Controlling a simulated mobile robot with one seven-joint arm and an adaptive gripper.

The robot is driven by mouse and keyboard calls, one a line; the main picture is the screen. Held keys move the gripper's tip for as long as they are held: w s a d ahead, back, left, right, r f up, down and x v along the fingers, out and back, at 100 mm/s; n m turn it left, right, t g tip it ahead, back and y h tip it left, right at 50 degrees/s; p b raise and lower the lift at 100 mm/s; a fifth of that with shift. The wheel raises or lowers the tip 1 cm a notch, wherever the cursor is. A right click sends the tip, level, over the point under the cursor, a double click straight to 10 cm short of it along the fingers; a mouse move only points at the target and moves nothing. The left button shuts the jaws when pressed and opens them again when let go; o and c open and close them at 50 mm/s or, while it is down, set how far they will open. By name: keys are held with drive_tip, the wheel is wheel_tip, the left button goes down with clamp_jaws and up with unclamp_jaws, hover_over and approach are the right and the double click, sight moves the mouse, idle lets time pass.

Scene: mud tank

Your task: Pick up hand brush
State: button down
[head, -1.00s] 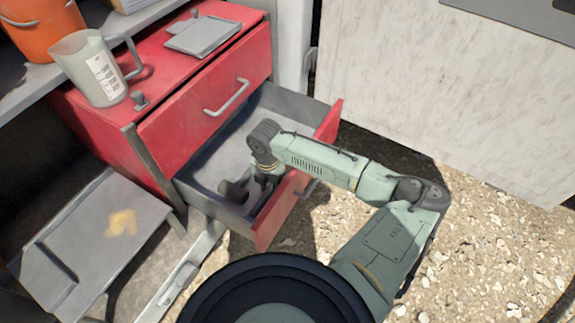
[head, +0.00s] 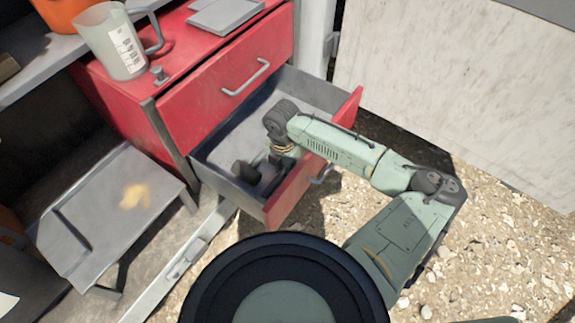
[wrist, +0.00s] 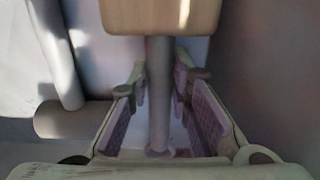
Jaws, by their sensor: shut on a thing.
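In the wrist view, my gripper (wrist: 160,88) has its two fingers on either side of a grey handle (wrist: 158,95). A pale wooden block (wrist: 160,14) sits at the top end of this handle; it looks like the hand brush. The gripper is shut on the handle. In the head view, my gripper (head: 280,163) reaches down into the open red drawer (head: 318,160), behind its front panel. The brush cannot be made out there, hidden by my arm and the drawer front.
A dark cylinder (head: 246,171), perhaps a mallet head, lies in the drawer left of my gripper; it shows in the wrist view too (wrist: 72,120). A measuring jug (head: 120,45) stands on the red cabinet. A grey stool (head: 120,205) stands left. Gravel is open at right.

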sight(283, 171)
wheel_tip(283, 171, up, 18)
drive_tip(key=b, duration=0.2)
drive_tip(key=shift+f, duration=0.25)
drive_tip(key=c, duration=2)
unclamp_jaws()
drive_tip(key=shift+c, duration=0.2)
clamp_jaws()
drive_tip(key=shift+r, duration=0.1)
